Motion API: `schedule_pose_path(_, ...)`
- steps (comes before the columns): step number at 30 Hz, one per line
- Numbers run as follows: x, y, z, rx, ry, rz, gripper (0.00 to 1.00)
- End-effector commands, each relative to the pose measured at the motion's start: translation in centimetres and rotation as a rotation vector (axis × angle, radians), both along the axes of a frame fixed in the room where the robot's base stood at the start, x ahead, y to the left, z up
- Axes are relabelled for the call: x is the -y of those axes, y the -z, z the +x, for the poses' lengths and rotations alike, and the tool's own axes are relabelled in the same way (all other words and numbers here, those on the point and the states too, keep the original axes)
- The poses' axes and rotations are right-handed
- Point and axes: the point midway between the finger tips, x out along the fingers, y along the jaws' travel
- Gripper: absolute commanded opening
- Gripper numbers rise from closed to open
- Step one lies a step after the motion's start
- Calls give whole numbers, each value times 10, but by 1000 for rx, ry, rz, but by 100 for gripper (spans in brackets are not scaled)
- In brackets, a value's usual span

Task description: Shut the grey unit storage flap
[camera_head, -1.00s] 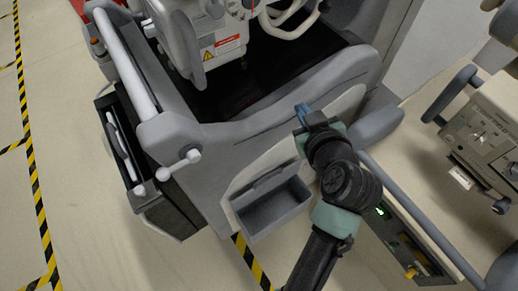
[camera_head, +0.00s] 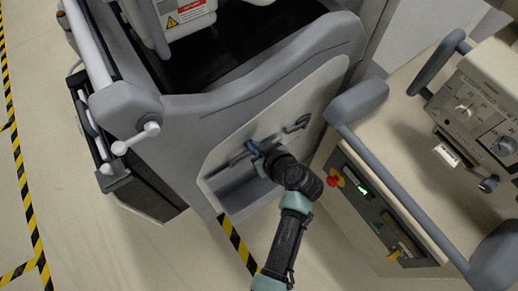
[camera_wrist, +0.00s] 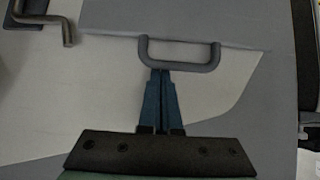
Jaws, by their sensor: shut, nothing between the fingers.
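The grey unit (camera_head: 215,120) stands at the centre of the head view, with a pale side panel (camera_head: 320,88). The storage flap (camera_head: 226,172) is low on this panel, partly hidden behind my gripper (camera_head: 251,148). How far the flap stands open is unclear from this angle. In the wrist view a U-shaped grey handle (camera_wrist: 180,67) lies just ahead of my gripper (camera_wrist: 161,72). My fingers are shut and empty, with their tips at the handle's lower bar. I cannot tell whether they touch it.
A bent dark handle (camera_head: 298,122) sticks out of the panel, right of my gripper; it also shows in the wrist view (camera_wrist: 69,32). A second cart (camera_head: 395,130) with grey rails stands close on the right. The floor (camera_head: 90,250) at the lower left is clear.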

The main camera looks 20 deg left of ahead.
Motion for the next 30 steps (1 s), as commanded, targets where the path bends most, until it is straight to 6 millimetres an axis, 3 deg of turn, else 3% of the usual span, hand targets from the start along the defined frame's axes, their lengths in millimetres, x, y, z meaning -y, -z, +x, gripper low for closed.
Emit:
schedule_pose_path(15,-4,5,3,2,1,1,0)
schedule_pose_path(30,13,8,2,45,2,57,0)
